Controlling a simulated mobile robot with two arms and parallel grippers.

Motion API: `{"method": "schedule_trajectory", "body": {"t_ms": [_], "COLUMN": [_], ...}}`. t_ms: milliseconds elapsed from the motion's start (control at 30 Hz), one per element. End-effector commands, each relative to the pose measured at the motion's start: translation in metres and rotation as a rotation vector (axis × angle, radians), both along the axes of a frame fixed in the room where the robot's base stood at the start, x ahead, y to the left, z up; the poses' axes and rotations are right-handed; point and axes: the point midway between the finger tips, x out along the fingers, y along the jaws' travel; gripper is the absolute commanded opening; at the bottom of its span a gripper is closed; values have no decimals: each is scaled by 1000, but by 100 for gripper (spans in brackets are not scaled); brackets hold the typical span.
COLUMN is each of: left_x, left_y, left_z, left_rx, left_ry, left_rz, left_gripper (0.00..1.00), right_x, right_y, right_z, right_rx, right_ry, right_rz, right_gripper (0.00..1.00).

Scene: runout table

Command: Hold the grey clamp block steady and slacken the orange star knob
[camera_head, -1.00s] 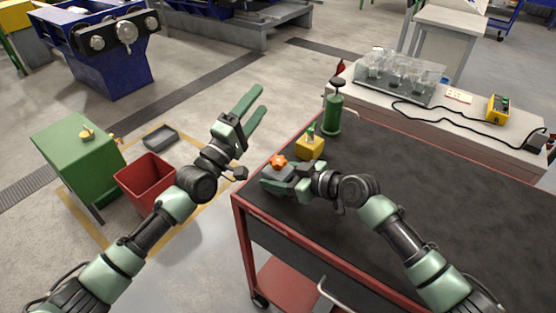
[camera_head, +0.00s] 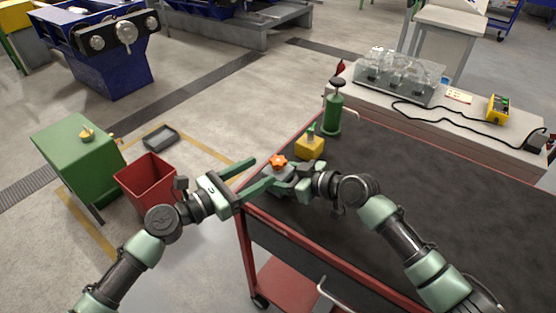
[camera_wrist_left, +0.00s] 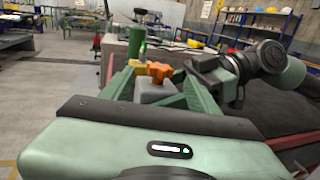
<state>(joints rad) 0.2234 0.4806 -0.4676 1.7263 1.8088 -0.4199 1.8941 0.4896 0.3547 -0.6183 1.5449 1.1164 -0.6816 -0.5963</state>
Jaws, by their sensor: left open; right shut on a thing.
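The orange star knob (camera_head: 278,161) sits on top of the grey clamp block (camera_head: 284,173), near the left edge of the table. My right gripper (camera_head: 292,184) is shut on the clamp block from the right and partly hides it. My left gripper (camera_head: 262,174) is open, with its fingers pointing right toward the knob and block; its far finger stops short of the knob. In the left wrist view the knob (camera_wrist_left: 158,71) and the block (camera_wrist_left: 156,90) lie between the two open fingers, ahead of the palm. Whether a finger touches the block is unclear.
A yellow block (camera_head: 310,147) with a green-topped fitting stands just behind the clamp block. A green canister (camera_head: 331,115) stands beyond it. The dark tabletop (camera_head: 450,200) to the right is bare. A red bin (camera_head: 147,180) and green cabinet (camera_head: 78,150) stand on the floor left.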

Motion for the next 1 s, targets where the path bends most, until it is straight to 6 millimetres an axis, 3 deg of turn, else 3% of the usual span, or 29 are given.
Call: {"method": "schedule_trajectory", "body": {"t_ms": [300, 767, 867, 1000], "left_x": [36, 45, 45, 45], "left_y": [-44, -56, -55, -55], "left_z": [1, 0, 0, 0], "left_rx": [1, 3, 3, 3], "left_ry": [-3, -2, -2, -2], "left_rz": [0, 1, 1, 1], "left_gripper": [60, 60, 38, 0], "right_x": [0, 1, 1, 1], "right_y": [0, 0, 0, 0], "right_z": [1, 1, 1, 1], "right_rx": [1, 1, 1, 1], "right_ry": [-1, -1, -1, -1], "right_rz": [-1, -1, -1, -1], "right_gripper": [0, 0, 0, 0]}}
